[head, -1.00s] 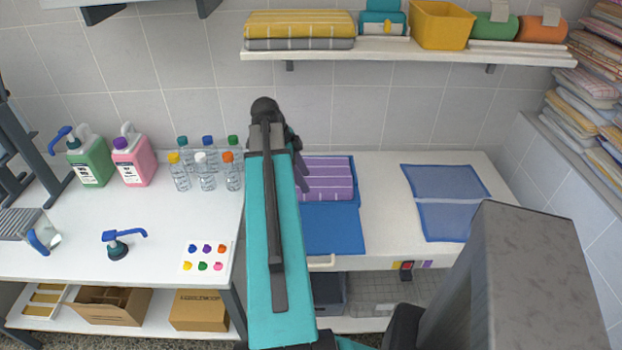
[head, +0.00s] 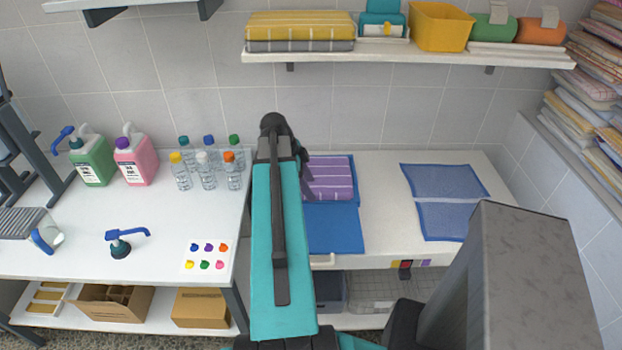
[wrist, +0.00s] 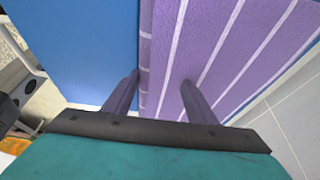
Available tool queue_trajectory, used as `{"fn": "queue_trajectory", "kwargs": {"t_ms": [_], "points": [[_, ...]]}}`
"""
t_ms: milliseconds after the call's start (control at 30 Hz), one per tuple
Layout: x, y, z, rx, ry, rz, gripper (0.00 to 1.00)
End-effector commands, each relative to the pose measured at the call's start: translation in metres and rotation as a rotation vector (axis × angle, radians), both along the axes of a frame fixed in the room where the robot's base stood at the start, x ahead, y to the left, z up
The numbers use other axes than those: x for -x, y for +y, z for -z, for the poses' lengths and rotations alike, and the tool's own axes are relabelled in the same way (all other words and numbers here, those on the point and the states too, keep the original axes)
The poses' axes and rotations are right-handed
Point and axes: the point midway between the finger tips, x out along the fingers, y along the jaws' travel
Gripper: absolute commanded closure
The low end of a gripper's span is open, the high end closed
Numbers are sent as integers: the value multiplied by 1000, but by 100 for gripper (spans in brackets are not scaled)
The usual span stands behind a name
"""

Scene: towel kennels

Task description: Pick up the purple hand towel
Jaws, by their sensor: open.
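The purple hand towel (head: 329,178) with white stripes lies folded at the back of a blue mat (head: 335,230) on the white counter. My arm covers the towel's left side in the head view. In the wrist view the towel (wrist: 225,45) fills the middle and right, with its folded edge running up between my fingers. My gripper (wrist: 161,82) is open and empty. Its left finger is over the blue mat beside the towel's edge, and its right finger appears over the striped top. I cannot tell whether either finger touches the cloth.
A blue two-part mesh mat (head: 447,200) lies on the counter to the right. Bottles (head: 206,170) stand to the left of my arm. A wall shelf (head: 400,54) with a yellow towel and a yellow bin (head: 441,27) hangs above. Stacked cloths rise at the far right.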

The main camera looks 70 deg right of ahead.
Motion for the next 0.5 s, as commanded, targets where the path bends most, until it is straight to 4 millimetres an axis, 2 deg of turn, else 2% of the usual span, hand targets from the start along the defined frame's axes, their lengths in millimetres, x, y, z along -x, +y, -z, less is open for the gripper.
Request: {"fn": "queue_trajectory", "kwargs": {"t_ms": [167,400,500], "points": [[0,0,0,0,0,0,48],[0,0,0,0,0,0,87],[0,0,0,0,0,0,100]]}}
